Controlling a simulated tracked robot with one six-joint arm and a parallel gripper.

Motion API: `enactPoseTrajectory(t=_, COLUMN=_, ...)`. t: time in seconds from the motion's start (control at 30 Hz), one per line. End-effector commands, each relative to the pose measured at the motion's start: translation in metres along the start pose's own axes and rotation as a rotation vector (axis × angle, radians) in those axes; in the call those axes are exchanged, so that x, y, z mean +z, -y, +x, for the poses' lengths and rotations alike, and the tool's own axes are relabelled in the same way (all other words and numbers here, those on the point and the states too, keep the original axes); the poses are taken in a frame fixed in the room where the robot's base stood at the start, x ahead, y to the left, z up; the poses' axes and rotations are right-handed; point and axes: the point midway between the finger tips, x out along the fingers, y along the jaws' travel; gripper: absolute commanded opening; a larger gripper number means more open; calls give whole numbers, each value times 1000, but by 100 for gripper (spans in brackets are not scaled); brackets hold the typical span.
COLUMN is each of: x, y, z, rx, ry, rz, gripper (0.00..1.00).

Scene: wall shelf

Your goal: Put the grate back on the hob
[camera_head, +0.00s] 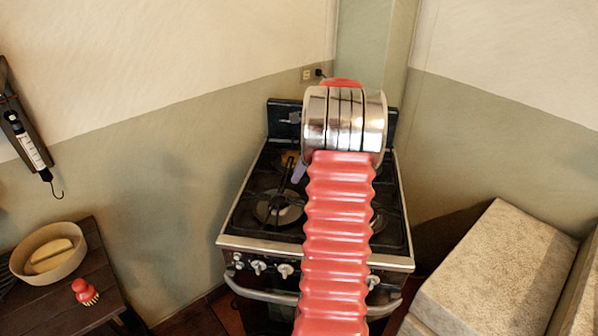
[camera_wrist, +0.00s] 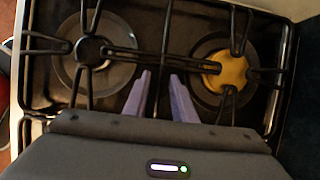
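The stove's hob (camera_head: 230,222) stands in the corner with its dark top facing up. A black grate (camera_head: 262,203) with thin bars lies over its left side, and the grate (camera_wrist: 130,50) also shows in the wrist view. I cannot tell if it sits fully in its seat. Under it are a dark burner (camera_wrist: 70,65) and a yellow-capped burner (camera_wrist: 230,76). My gripper (camera_wrist: 160,75) has two purple fingers, apart, pointing at the grate's middle, with a thin bar visible in the gap. One finger shows in the head view; my red arm hides the hob's middle and part of its right side.
A wooden table (camera_head: 60,300) at the lower left holds a bowl (camera_head: 25,268) and a red brush (camera_head: 84,290). A pale stone block (camera_head: 505,265) stands at the right. Knobs and a rail (camera_head: 250,292) line the stove's front.

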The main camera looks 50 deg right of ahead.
Motion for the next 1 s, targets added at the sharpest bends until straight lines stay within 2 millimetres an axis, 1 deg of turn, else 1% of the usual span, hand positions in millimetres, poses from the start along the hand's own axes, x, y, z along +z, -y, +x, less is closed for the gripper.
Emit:
enactPoseTrajectory(t=0.2, x=0, y=0, z=-3, rx=-1, ry=0, rz=0, gripper=24)
enactPoseTrajectory(t=0.37, x=1, y=1, z=-16, rx=-3, ry=0, rz=0, gripper=24)
enactPoseTrajectory(t=0.47, x=0, y=1, z=-29, rx=-3, ry=1, rz=1, gripper=24)
enactPoseTrajectory(t=0.8, x=-1, y=1, z=-88, rx=-2, ry=-1, rz=1, gripper=24)
enactPoseTrajectory(t=0.9, x=-1, y=1, z=-103, rx=-1, ry=-1, rz=1, gripper=24)
enactPoseTrajectory(t=1.0, x=0, y=1, z=-114, rx=0, ry=-1, rz=1, gripper=24)
